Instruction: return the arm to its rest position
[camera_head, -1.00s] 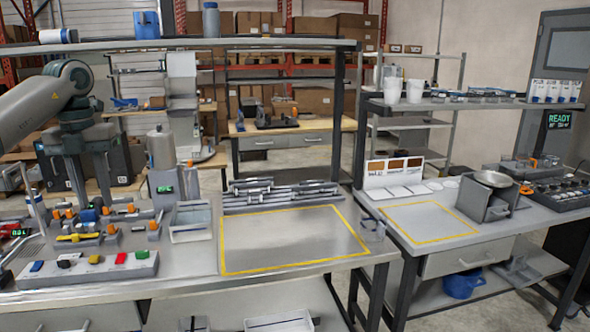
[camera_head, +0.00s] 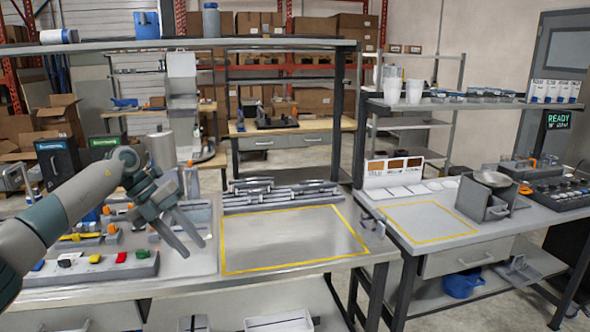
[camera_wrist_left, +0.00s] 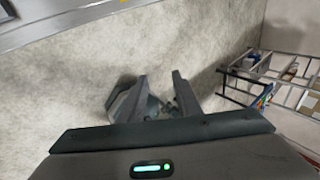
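My left arm comes in from the left edge in the head view, low over the left part of the bench. My left gripper (camera_head: 195,250) hangs at its end with the fingers pointing down and right. The fingers are apart with nothing between them. The gripper is in front of the bench, left of the yellow-outlined area. In the left wrist view the two fingers (camera_wrist_left: 160,78) also stand apart and empty, with pale floor behind them. My right arm and gripper do not show.
The bench (camera_head: 290,238) has a clear yellow-outlined area. A block with coloured pieces (camera_head: 95,270) stands at its left front, partly near my arm. A grey cylinder (camera_head: 162,150) stands behind the gripper. A second table (camera_head: 425,215) with a metal box is at right.

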